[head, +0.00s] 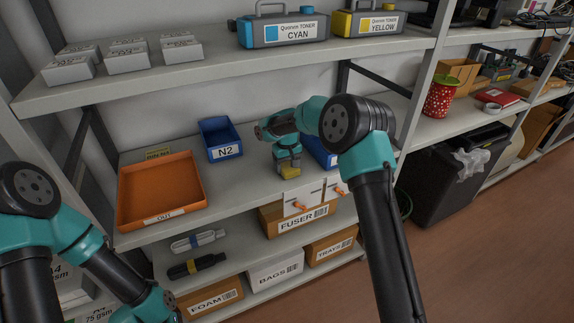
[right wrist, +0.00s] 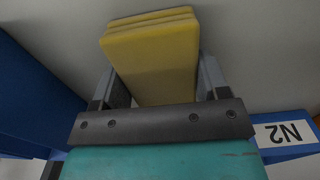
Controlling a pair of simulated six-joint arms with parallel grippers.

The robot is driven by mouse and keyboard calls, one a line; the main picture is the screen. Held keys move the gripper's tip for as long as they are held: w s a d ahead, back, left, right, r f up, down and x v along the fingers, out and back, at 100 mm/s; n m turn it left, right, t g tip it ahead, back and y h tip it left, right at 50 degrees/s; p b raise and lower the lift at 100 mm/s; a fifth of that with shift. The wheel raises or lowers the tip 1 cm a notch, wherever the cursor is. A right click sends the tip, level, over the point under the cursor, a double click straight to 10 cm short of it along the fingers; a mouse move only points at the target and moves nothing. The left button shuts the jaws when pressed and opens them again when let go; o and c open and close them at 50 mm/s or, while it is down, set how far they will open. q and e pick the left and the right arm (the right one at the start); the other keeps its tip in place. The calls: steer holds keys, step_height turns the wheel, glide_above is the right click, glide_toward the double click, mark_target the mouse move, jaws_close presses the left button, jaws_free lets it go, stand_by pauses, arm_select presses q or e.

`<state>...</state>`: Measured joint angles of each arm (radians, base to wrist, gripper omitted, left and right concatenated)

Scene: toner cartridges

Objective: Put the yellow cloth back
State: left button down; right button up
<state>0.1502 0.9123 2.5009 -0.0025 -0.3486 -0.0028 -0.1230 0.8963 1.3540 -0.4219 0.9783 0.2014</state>
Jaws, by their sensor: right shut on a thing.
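The yellow cloth (head: 289,172) is a folded, layered block in the jaws of my right gripper (head: 287,162), over the middle shelf between two blue bins. In the right wrist view the cloth (right wrist: 152,55) fills the space between the two fingers of the right gripper (right wrist: 157,82), which is shut on it. I cannot tell whether the cloth touches the shelf. My left arm comes in at the lower left, and its fingers are outside the frame.
Blue bin N2 (head: 221,139) stands left of the right gripper. Another blue bin (head: 319,152) is partly hidden behind my right arm. An orange OUT tray (head: 184,170) is further left. White cards with orange tabs (head: 302,197) hang at the shelf's front edge. Bare shelf (head: 246,178) lies between tray and gripper.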

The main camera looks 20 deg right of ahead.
mark_target(287, 164)
steer(key=o, duration=0.8)
steer(key=shift+o, duration=0.2)
step_height(287, 164, up, 12)
steer(key=shift+r, duration=0.15)
stand_by(0.3)
